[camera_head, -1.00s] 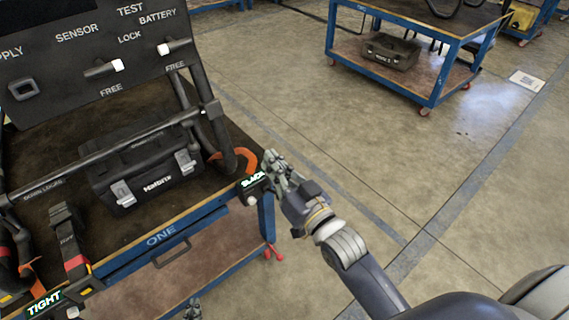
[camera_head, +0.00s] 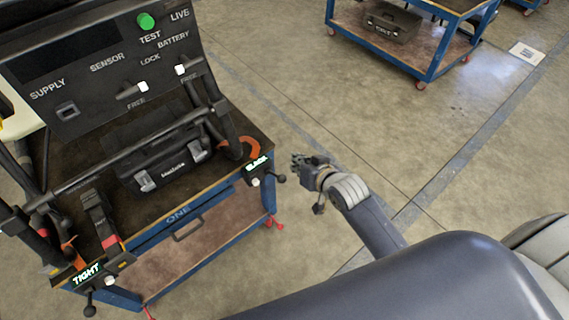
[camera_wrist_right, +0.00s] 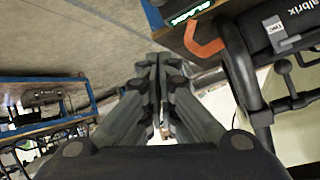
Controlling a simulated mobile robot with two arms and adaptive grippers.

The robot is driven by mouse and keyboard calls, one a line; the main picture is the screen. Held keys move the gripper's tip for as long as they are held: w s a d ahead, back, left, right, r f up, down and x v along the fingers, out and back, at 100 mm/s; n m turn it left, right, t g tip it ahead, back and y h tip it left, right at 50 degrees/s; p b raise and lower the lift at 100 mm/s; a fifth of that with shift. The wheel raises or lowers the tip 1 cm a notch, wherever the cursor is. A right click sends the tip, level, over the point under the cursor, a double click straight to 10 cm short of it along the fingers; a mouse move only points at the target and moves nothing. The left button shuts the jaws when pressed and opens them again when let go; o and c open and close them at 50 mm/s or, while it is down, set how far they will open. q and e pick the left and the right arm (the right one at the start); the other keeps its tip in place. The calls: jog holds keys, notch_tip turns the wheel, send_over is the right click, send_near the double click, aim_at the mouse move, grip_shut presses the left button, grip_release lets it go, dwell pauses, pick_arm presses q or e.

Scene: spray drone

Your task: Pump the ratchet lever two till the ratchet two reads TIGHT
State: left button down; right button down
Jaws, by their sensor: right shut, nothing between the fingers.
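Ratchet two, at the right corner of the cart's front edge, has a lit sign (camera_head: 257,162) that reads SLACK. Its dark lever (camera_head: 281,178) has a knob and sticks out to the right. An orange hook (camera_head: 247,146) sits just behind it. The sign also shows at the top of the right wrist view (camera_wrist_right: 190,10). My right gripper (camera_head: 296,160) is shut and empty, apart from the lever and to its right, over open floor. The other ratchet's sign (camera_head: 87,274), at the front left corner, reads TIGHT. My left gripper is not in view.
The blue cart ONE (camera_head: 180,213) carries a black case (camera_head: 166,160) under dark bars. Behind stands a panel (camera_head: 105,65) with SUPPLY, SENSOR, LOCK and BATTERY labels and a green TEST light. Another cart (camera_head: 430,62) stands at the back right. The floor between is clear.

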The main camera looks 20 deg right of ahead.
send_over(276, 175)
jog(key=s+d, duration=0.1)
jog(key=d, duration=0.2)
notch_tip(276, 175, down, 8)
jog(key=shift+s+a+r, duration=0.1)
jog(key=shift+s+a, duration=0.05)
jog(key=shift+a, duration=0.1)
dwell(0.5)
